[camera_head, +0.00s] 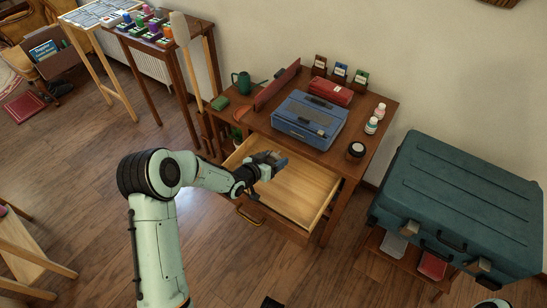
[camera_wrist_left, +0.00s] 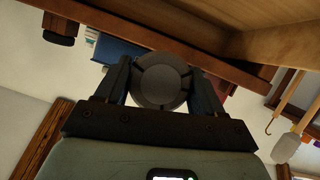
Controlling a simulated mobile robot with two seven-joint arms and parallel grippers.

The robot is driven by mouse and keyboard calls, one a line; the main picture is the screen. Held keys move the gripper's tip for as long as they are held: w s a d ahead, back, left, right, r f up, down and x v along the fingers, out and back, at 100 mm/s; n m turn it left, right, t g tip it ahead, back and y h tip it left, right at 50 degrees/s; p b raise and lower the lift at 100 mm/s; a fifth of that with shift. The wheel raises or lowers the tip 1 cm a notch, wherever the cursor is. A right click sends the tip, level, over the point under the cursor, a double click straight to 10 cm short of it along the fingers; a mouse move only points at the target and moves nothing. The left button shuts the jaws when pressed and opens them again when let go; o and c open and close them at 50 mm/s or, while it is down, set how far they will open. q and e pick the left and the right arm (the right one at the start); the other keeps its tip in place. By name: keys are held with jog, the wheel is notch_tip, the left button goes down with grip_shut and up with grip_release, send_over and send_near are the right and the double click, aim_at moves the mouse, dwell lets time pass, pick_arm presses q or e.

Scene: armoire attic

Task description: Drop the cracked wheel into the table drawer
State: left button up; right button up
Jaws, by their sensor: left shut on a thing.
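The table drawer (camera_head: 306,190) is pulled open from the wooden table, and its light wood bottom looks empty. My left gripper (camera_head: 270,165) is over the left back part of the open drawer. In the left wrist view, my left gripper (camera_wrist_left: 160,78) is shut on the cracked wheel (camera_wrist_left: 160,88), a dark grey round disc with spoke-like lines, held between both fingers. In the head view the wheel is too small and hidden by the gripper to make out clearly.
On the table (camera_head: 335,155) are a blue toolbox (camera_head: 308,120), a red case (camera_head: 330,91), small bottles (camera_head: 371,125) and a dark round jar (camera_head: 356,149). A large teal suitcase (camera_head: 460,195) stands at right. Floor left of the drawer is mostly clear.

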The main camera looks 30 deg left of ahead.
pick_arm(q)
jog(key=o, duration=1.1)
jog(key=v, duration=1.3)
jog(key=shift+s+r, duration=0.1)
jog(key=shift+s, duration=0.05)
